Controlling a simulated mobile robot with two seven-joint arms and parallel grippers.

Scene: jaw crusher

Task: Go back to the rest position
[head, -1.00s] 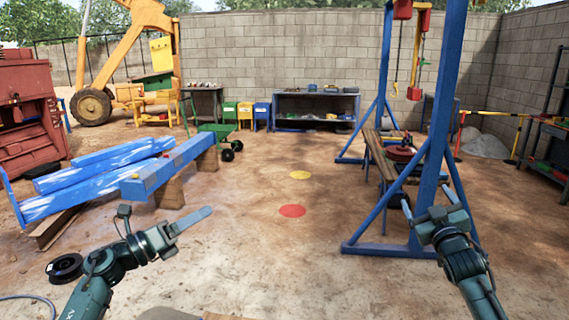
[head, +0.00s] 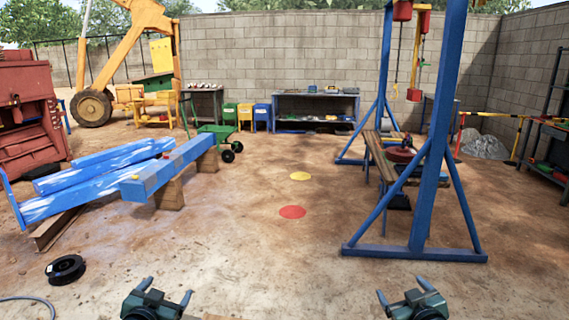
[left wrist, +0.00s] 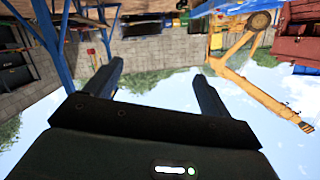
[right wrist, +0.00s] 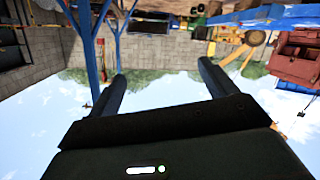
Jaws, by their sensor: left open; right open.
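My left gripper (head: 166,293) is at the bottom of the head view, left of centre, with its two fingers apart and nothing between them. My right gripper (head: 401,296) is at the bottom right of centre, also with fingers apart and empty. Both point forward, low and close to my body, clear of everything around. The left wrist view shows the left gripper's spread fingers (left wrist: 158,80) against wall and sky, upside down. The right wrist view shows the right gripper's spread fingers (right wrist: 165,85) likewise.
A blue gantry frame (head: 432,150) stands at right over a bench (head: 381,155). Blue beams (head: 170,168) lie at left, near a black spool (head: 66,268). A red disc (head: 292,212) and a yellow disc (head: 300,176) mark the clear middle ground. A green wheelbarrow (head: 218,133) stands behind.

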